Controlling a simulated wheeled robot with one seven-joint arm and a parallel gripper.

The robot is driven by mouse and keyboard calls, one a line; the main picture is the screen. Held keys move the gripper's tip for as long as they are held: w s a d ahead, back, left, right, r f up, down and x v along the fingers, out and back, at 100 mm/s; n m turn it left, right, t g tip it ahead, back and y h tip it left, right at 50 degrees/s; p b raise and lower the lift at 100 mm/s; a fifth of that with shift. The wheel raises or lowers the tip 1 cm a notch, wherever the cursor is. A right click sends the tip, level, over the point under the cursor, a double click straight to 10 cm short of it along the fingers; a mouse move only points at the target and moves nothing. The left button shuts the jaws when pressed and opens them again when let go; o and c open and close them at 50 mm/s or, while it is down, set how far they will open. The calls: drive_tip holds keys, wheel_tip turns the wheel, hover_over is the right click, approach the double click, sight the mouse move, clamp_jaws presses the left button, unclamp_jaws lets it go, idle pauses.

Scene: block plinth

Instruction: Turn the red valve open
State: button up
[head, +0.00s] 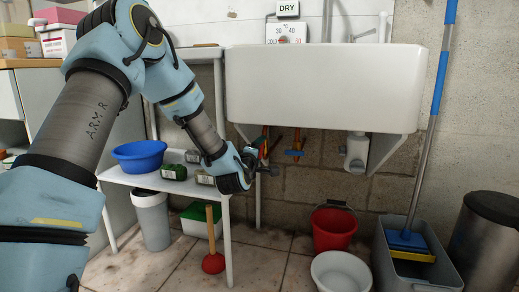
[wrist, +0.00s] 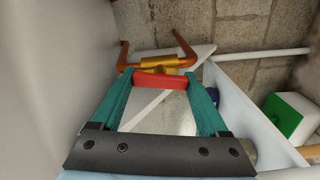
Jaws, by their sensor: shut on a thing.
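The red valve's handle (wrist: 163,84) shows in the wrist view as a red bar in front of its brass body (wrist: 160,63), on a copper pipe. My gripper (wrist: 163,90) has its two teal fingers on either side of the bar, shut on it. In the head view my gripper (head: 258,158) is under the left end of the sink, at the left pipe. There the wrist and fingers mostly hide the red valve. A second valve (head: 295,152), with an orange body and a blue part, is to the right.
The white sink (head: 325,85) hangs just above my gripper. A white side table (head: 120,178) with a blue bowl (head: 139,154) and several dark green tins stands to the left. A red bucket (head: 333,230) and white basin (head: 341,272) are on the floor below.

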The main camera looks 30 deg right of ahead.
drive_tip(key=shift+n, duration=1.2)
drive_tip(key=o, duration=1.2)
drive_tip(key=shift+o, duration=0.2)
drive_tip(key=p+v, duration=0.3)
drive_tip(key=v, duration=0.7)
drive_tip(key=shift+s+a, duration=0.3)
drive_tip(key=shift+f, duration=0.1)
